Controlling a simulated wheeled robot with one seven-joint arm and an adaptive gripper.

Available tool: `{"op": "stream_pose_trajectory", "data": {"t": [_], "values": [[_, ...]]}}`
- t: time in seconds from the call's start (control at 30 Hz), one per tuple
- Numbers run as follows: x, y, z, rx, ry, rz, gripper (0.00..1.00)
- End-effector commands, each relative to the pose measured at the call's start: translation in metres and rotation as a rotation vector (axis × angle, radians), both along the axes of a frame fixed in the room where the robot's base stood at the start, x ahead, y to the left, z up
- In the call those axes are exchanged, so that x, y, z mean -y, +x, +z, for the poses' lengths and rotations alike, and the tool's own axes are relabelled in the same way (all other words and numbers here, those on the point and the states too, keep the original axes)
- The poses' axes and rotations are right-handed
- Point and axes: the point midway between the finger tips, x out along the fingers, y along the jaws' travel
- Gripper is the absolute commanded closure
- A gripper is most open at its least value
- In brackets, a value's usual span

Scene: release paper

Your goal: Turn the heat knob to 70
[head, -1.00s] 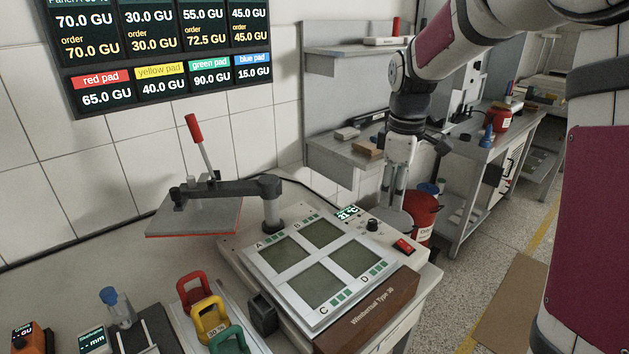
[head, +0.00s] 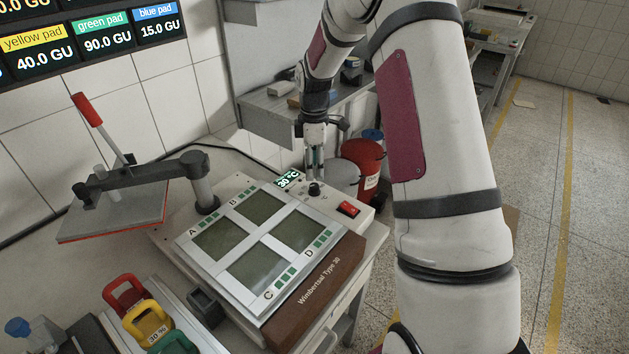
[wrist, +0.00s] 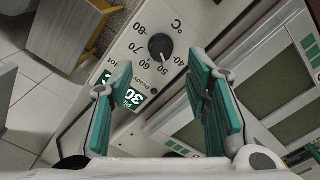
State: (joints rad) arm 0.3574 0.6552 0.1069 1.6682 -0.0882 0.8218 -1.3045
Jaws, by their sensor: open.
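The black round heat knob (wrist: 160,46) sits on the machine's light panel, with a printed °C scale of 40 to 80 around it. In the head view my gripper (head: 315,168) points down just above the knob (head: 315,189), with no clear contact.
A red switch (head: 348,209) is right of the knob. The plate with four windows (head: 262,243) lies in front, and the press arm with red handle (head: 88,110) stands left. A red bin (head: 362,165) is behind.

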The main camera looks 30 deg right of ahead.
Motion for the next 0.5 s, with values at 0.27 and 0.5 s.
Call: {"op": "stream_pose_trajectory", "data": {"t": [0.27,0.5], "values": [[-0.001,-0.001,-0.046,-0.001,0.002,0.000,0.56],[0.000,0.000,-0.060,0.001,0.000,-0.001,0.56]]}}
